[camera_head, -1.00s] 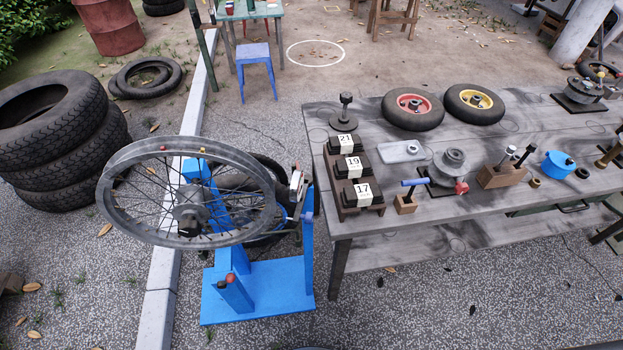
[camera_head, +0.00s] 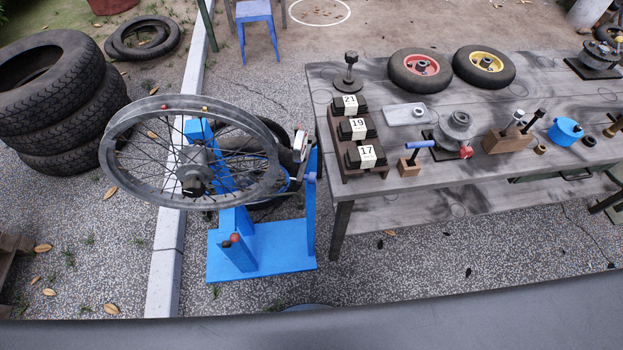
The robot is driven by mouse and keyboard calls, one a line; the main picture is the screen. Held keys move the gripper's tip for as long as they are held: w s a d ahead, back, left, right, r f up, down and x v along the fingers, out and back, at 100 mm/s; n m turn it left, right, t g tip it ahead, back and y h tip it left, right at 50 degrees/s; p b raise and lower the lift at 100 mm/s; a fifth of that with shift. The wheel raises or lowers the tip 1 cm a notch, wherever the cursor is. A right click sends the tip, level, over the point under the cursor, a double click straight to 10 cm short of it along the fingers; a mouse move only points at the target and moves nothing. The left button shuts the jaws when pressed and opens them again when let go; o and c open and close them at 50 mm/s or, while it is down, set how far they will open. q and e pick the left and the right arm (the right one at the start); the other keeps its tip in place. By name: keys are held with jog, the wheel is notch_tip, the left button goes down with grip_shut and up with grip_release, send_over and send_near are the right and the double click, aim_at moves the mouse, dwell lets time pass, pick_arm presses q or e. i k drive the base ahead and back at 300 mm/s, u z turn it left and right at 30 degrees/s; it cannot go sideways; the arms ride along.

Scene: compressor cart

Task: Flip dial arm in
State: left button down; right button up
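A blue wheel stand (camera_head: 262,252) stands on the paving left of the workbench. It carries a spoked grey wheel rim (camera_head: 268,190), tilted so that its face shows. A small pale part with a dark edge (camera_head: 299,146), possibly the dial on its arm, sits at the right of the rim near the stand's right post (camera_head: 310,190). It appears upright and close to the rim. It is too small to tell its exact pose or whether it touches the rim. Neither gripper is in view.
The grey workbench (camera_head: 400,200) to the right holds a rack of numbered blocks (camera_head: 357,130), a red-hubbed wheel (camera_head: 420,75), a yellow-hubbed wheel (camera_head: 484,66) and several tools. Stacked tires (camera_head: 55,100) stand at the left. Paving before the stand looks clear.

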aim_at(302, 139)
jog(key=u, duration=2)
jog(key=k, duration=1.2)
jog(key=z, duration=1.75)
